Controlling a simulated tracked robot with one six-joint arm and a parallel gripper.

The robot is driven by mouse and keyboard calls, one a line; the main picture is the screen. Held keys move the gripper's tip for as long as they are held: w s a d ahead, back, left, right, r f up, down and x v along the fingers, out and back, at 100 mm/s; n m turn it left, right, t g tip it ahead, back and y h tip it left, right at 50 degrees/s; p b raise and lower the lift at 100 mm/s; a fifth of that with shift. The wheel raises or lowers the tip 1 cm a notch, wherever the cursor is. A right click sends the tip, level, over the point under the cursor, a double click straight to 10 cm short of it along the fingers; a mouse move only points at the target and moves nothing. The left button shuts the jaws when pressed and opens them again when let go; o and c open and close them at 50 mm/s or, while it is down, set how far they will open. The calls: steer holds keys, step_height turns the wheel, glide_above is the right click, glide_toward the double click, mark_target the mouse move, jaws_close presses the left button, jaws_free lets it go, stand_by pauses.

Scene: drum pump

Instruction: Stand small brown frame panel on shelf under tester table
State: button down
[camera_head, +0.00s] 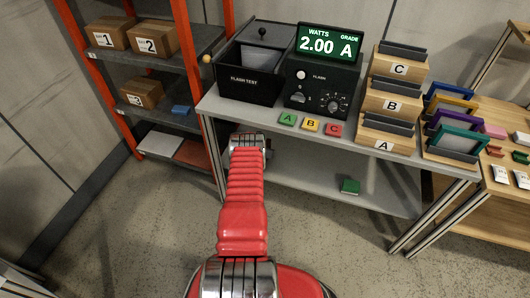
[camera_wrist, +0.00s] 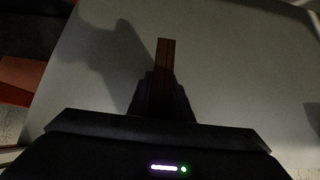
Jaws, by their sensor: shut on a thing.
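The small brown frame panel (camera_wrist: 165,62) is seen edge-on in the wrist view. It stands up between the fingers of my gripper (camera_wrist: 160,98), which is shut on it. Beyond it lies the pale grey lower shelf (camera_wrist: 240,75), with a dark shadow to the panel's left. I cannot tell whether the panel's lower edge touches the shelf. In the head view my arm reaches to the front left of the tester table (camera_head: 385,148), and the gripper and panel are hidden. The shelf (camera_head: 300,182) under the table shows there too.
A small green block (camera_head: 350,186) lies on the lower shelf toward its right. The flash tester box (camera_head: 250,84) and graded racks (camera_head: 392,104) stand on the table. An orange-posted rack (camera_head: 170,118) with boxes is at left. The shelf's middle is clear.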

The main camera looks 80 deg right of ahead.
steer(key=shift+f, duration=0.15)
steer(key=c, duration=1.5)
jaws_free()
steer(key=shift+c, duration=0.2)
steer(key=shift+f, duration=0.1)
steer(key=shift+v, duration=6.9)
